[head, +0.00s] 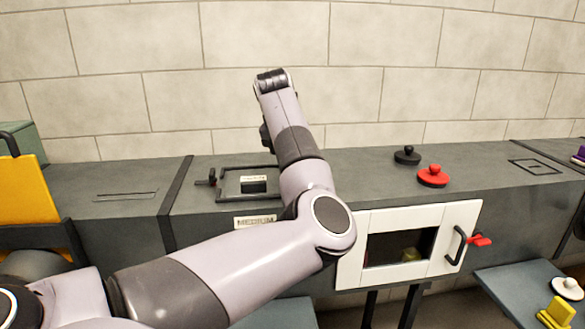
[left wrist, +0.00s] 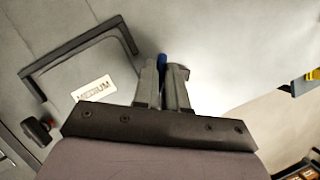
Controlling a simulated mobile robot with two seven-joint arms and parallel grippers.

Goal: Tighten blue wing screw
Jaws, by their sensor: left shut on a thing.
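A small part of the blue wing screw (left wrist: 162,60) shows between the fingertips of my left gripper (left wrist: 163,72) in the left wrist view. The fingers are shut on it, close to the grey duct surface. Most of the screw is covered by the fingers, so I cannot tell how it is turned or how far in it sits. In the head view my left arm crosses the middle of the duct, and its gripper and the blue screw are hidden behind it. My right gripper is in neither view.
The grey duct (head: 120,186) runs along the tiled wall. A MEDIUM label (head: 255,221) sits below a black frame (head: 246,183). A white-framed door (head: 458,215) has a red wing screw (head: 480,240) beside it. A red knob (head: 433,176) and a black knob (head: 407,155) stand on top.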

